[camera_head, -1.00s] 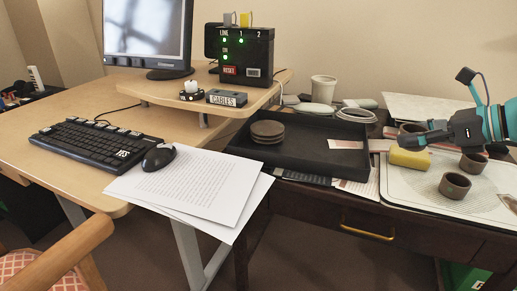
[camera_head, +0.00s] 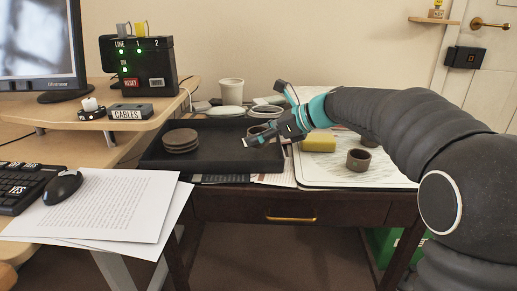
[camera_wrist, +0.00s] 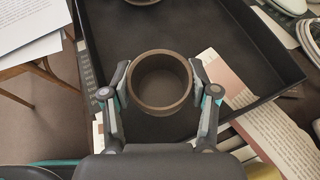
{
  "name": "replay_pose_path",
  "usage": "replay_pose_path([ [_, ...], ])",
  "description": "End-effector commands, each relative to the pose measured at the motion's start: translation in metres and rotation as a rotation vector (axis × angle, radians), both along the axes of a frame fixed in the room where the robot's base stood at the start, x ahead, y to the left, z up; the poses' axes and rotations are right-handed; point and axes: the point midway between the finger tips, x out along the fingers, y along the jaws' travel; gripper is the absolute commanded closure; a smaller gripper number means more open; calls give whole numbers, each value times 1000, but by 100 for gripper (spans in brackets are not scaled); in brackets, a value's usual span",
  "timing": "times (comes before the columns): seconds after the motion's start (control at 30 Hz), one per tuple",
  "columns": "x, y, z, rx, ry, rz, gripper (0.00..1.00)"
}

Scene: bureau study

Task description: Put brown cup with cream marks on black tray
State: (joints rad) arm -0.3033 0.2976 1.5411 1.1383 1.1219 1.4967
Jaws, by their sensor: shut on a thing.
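My gripper (camera_head: 268,138) is shut on a brown cup (camera_wrist: 160,82), with one finger on each side of it. In the wrist view I look into the cup's round opening; no cream marks can be made out. In the head view the held cup (camera_head: 257,130) is small and partly hidden by the gripper. The black tray (camera_head: 212,166) is a shallow, rimmed tray on the dark desk. The gripper and cup are over the tray's right part in the head view. I cannot tell how high the cup is above its floor.
A stack of dark round discs (camera_head: 180,141) lies on the tray's left part. A white cup (camera_head: 231,91) stands behind. The tray's middle is clear.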

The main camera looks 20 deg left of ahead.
Motion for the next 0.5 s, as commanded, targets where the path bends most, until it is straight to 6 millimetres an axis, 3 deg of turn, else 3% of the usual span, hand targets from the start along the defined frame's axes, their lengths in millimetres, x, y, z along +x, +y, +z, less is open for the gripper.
replay_pose_path([
  [0.3, 0, 0, -38, -1, 3, -1, 77],
  [0.5, 0, 0, -40, 0, 1, 0, 77],
])
